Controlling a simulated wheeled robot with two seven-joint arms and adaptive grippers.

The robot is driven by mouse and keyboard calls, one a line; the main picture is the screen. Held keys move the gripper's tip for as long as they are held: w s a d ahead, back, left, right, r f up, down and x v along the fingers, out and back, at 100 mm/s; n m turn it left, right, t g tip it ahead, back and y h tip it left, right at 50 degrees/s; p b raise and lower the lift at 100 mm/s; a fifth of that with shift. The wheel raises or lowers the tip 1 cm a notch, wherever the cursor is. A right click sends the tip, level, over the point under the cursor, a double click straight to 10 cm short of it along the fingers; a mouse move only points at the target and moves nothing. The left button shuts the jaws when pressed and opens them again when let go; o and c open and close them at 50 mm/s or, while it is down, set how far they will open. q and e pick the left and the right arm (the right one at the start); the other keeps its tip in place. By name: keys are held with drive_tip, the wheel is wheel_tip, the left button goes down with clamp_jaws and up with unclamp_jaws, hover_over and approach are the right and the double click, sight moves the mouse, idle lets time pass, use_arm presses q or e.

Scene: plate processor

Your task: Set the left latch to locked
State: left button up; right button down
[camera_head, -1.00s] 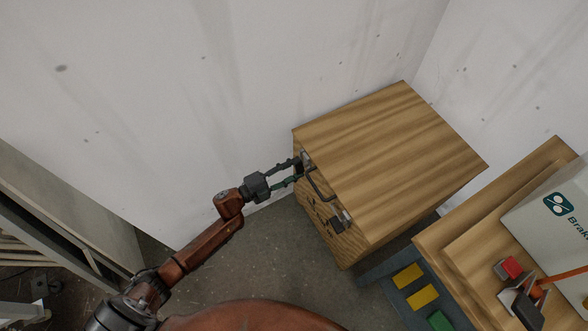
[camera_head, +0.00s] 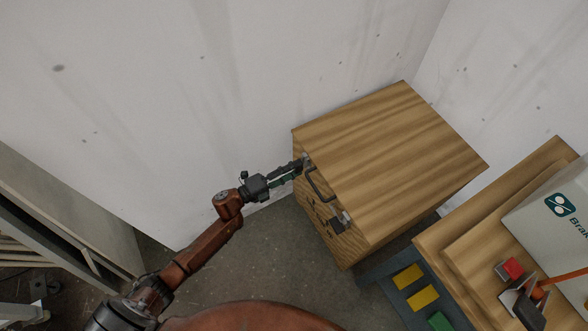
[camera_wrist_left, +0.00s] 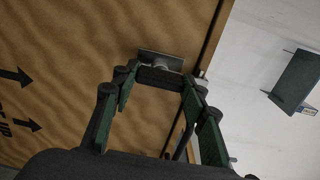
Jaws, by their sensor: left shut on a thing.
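The left latch (camera_head: 306,159) is a small metal fitting at the upper left of the wooden box's front face, near the top edge. In the left wrist view its metal plate (camera_wrist_left: 160,60) shows on the wood, with a rounded part below it. My left gripper (camera_head: 299,165) reaches it from the left, with its fingers drawn together and shut on the latch. In the left wrist view the fingertips (camera_wrist_left: 160,78) are right at the latch and hide part of it, so its lock position cannot be told. My right gripper is not in view.
The wooden box (camera_head: 390,160) stands against white walls. A dark handle (camera_head: 318,187) and a second latch (camera_head: 345,217) lie along the same front edge. At right are a bench with a red button (camera_head: 512,267) and yellow pads (camera_head: 409,276). Floor in front is clear.

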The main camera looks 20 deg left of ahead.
use_arm(q)
drive_tip(key=shift+f, duration=0.1)
drive_tip(key=o, duration=1.2)
drive_tip(key=shift+c, duration=0.2)
drive_tip(key=v, duration=1.2)
